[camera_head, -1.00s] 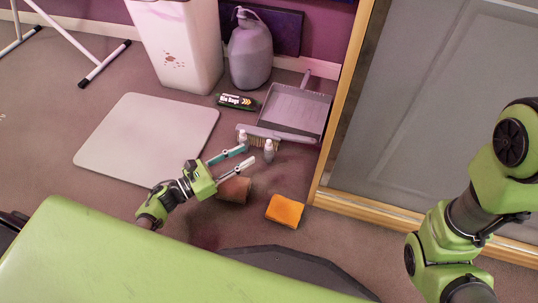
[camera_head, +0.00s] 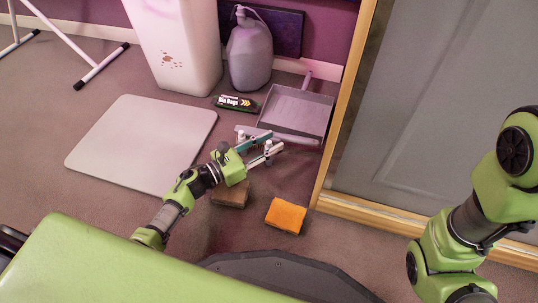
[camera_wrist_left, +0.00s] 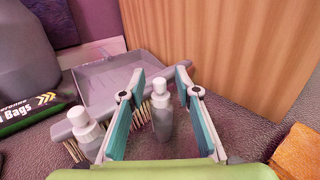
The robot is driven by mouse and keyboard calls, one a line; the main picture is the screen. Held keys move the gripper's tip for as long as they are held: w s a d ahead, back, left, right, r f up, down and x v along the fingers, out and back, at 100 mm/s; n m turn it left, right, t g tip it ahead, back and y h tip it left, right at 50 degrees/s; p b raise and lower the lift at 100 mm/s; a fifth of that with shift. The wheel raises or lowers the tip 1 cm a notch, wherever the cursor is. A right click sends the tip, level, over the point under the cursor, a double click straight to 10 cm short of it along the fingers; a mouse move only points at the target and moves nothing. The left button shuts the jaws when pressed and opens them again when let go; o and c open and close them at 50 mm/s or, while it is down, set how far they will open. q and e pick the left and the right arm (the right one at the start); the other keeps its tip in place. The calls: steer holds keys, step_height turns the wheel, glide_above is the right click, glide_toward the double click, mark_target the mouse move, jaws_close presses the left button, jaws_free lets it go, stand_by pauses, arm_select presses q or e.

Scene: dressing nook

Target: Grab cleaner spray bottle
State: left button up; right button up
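Two small grey bottles with white spray tops stand near the dustpan; I cannot read a label on either. One bottle (camera_wrist_left: 162,122) stands upright between the fingers of my left gripper (camera_head: 262,143); it shows in part in the head view (camera_head: 268,148). In the left wrist view my left gripper (camera_wrist_left: 160,88) is open, with a gap visible on both sides of this bottle. The other bottle (camera_wrist_left: 86,130) stands just outside the left finger, in front of the brush. My right arm is at the right of the head view, but its gripper is out of frame.
A dustpan (camera_head: 300,108) and a brush (camera_wrist_left: 72,128) lie behind the bottles. An orange sponge (camera_head: 286,215) and a brown block (camera_head: 230,195) lie nearer me. A bin bag box (camera_head: 236,103), large grey jug (camera_head: 249,55), white bin (camera_head: 175,45) and flat pale board (camera_head: 135,145) are around.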

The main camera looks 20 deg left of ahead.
arm_select(q)
jaws_close()
